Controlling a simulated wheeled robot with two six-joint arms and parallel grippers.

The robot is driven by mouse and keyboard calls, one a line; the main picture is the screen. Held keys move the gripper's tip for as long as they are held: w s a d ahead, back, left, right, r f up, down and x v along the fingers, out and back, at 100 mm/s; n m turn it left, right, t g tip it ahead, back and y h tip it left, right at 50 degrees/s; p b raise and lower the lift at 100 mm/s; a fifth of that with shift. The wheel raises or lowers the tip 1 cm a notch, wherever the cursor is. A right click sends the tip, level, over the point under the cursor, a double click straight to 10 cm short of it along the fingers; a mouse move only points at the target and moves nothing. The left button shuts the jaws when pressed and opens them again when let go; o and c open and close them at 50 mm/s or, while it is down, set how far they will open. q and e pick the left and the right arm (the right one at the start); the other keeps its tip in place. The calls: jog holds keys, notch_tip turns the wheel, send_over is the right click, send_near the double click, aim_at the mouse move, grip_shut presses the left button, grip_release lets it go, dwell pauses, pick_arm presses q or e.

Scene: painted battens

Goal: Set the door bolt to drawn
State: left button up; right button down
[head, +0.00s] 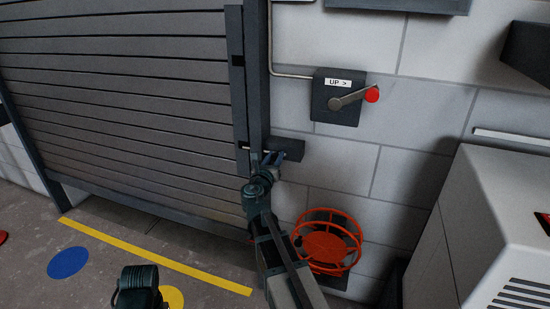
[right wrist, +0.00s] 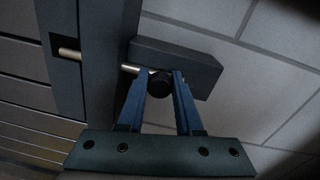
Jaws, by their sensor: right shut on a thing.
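The door bolt is a pale metal rod at a dark housing block (head: 287,148), beside the grey slatted door (head: 120,90). In the right wrist view the rod (right wrist: 69,53) shows in the slot of the door's edge strip, left of the dark post. It shows again right of the post, by the block (right wrist: 190,66). My right gripper (head: 270,160) is shut on the bolt's round black knob (right wrist: 159,84), with one blue finger on each side. The rod behind the post is hidden.
A control box (head: 325,105) marked "UP >" with a red-knobbed lever (head: 371,95) is on the wall above. A red reel (head: 327,243) is below right. A white cabinet (head: 490,210) stands at right. A yellow line (head: 150,255) crosses the floor.

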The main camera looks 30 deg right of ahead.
aim_at(290, 154)
jog(key=s+d, duration=0.3)
jog(key=shift+s, duration=0.25)
jog(key=c, duration=0.6)
grip_release()
